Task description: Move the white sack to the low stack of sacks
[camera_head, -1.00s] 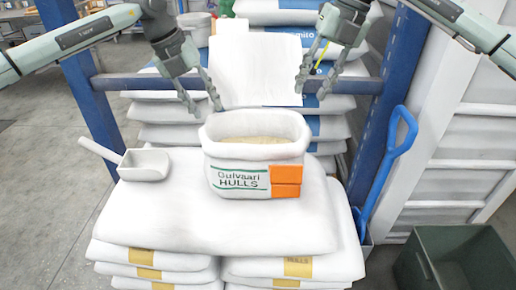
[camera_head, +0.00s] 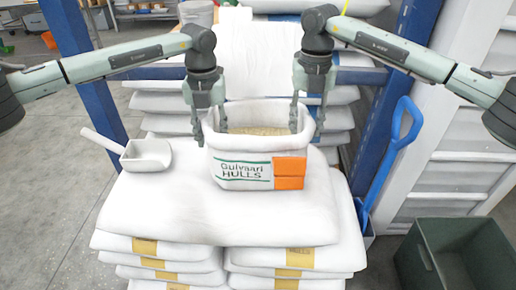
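The white sack (camera_head: 240,170), printed "Gulvaari HULLS" with an orange patch, stands upright and open at the top, with tan material inside. It rests on a low stack of white sacks (camera_head: 215,222) with yellow labels. My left gripper (camera_head: 210,128) points down at the sack's left rim, one finger outside the wall and one inside. My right gripper (camera_head: 306,118) is at the right rim in the same way. Both pairs of fingers look spread, with the rim between them. Whether the fingers touch the wall is hard to see.
A white scoop (camera_head: 148,155) lies on the stack, left of the sack. Behind is a taller sack pile (camera_head: 165,103) with a blue rack post (camera_head: 70,40). A blue shovel (camera_head: 385,165) leans at the right, near a dark green bin (camera_head: 455,255).

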